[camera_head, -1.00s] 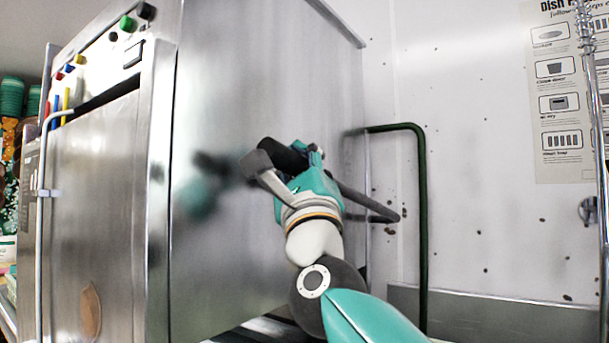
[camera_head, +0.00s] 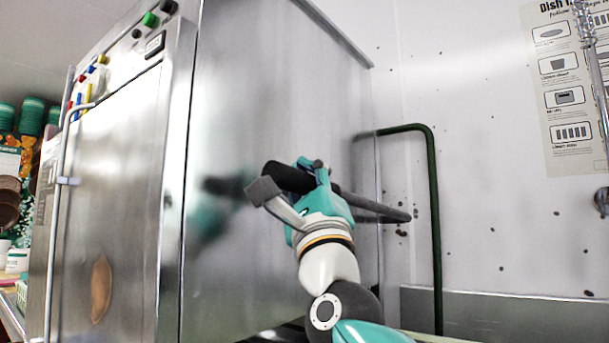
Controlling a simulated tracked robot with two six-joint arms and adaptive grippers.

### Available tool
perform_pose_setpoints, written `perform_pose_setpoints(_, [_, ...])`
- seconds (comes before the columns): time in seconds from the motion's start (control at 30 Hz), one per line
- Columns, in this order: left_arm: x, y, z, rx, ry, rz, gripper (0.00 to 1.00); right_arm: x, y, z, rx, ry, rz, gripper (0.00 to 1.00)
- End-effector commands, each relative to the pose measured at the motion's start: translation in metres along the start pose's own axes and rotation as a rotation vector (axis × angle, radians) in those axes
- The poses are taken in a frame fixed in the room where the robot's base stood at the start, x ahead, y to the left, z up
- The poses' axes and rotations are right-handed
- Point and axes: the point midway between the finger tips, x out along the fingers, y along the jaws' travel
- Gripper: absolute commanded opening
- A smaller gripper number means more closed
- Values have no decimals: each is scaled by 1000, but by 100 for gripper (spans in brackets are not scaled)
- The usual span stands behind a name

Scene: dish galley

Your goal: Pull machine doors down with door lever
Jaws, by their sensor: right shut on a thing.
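The steel dish machine (camera_head: 270,100) fills the left and middle of the view, its side panel facing me. My right gripper (camera_head: 277,188) is shut on the black grip of the lever. The wrist and fingers hide part of the lever. The machine's front door (camera_head: 115,190) shows as a flat panel at the left; its lower edge is out of view. My left gripper is not in view.
A dark green bent pipe (camera_head: 436,220) stands right of the machine, before the spotted white wall (camera_head: 480,190). A poster (camera_head: 565,90) and a metal hose (camera_head: 590,60) are at the upper right. Green cups (camera_head: 32,115) stand on shelving at the far left.

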Motion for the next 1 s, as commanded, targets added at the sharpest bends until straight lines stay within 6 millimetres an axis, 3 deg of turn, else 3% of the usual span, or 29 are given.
perform_pose_setpoints(0.03, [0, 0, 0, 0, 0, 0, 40, 0, -5, 3, 2, -3, -9, 28])
perform_pose_setpoints(0.17, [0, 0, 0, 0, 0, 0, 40, 0, -4, 2, 2, -3, -8, 47])
perform_pose_setpoints(0.67, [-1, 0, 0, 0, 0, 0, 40, -3, -1, 1, 1, 1, -1, 47])
perform_pose_setpoints(1.0, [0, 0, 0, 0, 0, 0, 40, -26, -2, 1, 1, -1, -1, 47])
